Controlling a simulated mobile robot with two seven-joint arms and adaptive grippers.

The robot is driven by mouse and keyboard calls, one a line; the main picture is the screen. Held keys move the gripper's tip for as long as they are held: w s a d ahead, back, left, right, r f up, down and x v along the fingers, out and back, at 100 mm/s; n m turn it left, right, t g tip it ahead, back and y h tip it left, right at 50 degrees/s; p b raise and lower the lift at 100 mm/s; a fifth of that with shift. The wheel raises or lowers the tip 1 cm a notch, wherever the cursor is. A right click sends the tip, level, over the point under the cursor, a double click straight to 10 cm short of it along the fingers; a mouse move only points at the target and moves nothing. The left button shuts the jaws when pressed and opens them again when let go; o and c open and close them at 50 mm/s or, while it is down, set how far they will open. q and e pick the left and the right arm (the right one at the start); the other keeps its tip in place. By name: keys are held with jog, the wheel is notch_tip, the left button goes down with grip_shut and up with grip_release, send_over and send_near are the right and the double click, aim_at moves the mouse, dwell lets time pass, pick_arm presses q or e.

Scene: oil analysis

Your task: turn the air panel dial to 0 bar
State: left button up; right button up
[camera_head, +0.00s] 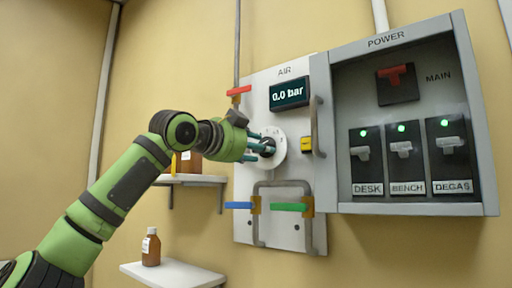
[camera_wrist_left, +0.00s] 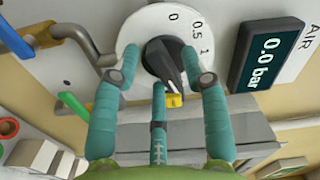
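The air panel (camera_head: 247,185) is a pale plate on the wall. Its display (camera_head: 289,94) reads 0.0 bar, and the display in the left wrist view (camera_wrist_left: 265,58) reads the same. The white round dial (camera_head: 276,160) carries a black knob (camera_wrist_left: 166,62) and marks 0, 0.5 and 1. My left gripper (camera_head: 262,147) is at the dial. In the left wrist view its teal fingers (camera_wrist_left: 160,56) are spread around the knob, with a small gap at the left fingertip. Contact at the other fingertips is unclear. My right gripper is not in view.
A grey power box (camera_head: 327,200) with switches stands right of the panel, with a handle (camera_head: 318,127) near the dial. Red (camera_head: 239,91), blue (camera_head: 239,205) and green (camera_head: 288,207) valve levers surround it. A brown bottle (camera_head: 151,250) stands on a lower shelf (camera_head: 175,272).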

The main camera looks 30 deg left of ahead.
pick_arm(q)
grip_shut()
jog(key=shift+w+d+r+n, duration=0.1)
jog(key=shift+d+n, duration=0.1)
jog(key=shift+n, duration=4.5)
jog(key=shift+s+d+r+n, duration=0.1)
jog(key=shift+d+n, duration=0.1)
jog(key=shift+n, duration=4.5)
jog(key=shift+w+d+n, duration=0.1)
jog(key=shift+d+n, duration=0.1)
jog(key=shift+n, duration=4.5)
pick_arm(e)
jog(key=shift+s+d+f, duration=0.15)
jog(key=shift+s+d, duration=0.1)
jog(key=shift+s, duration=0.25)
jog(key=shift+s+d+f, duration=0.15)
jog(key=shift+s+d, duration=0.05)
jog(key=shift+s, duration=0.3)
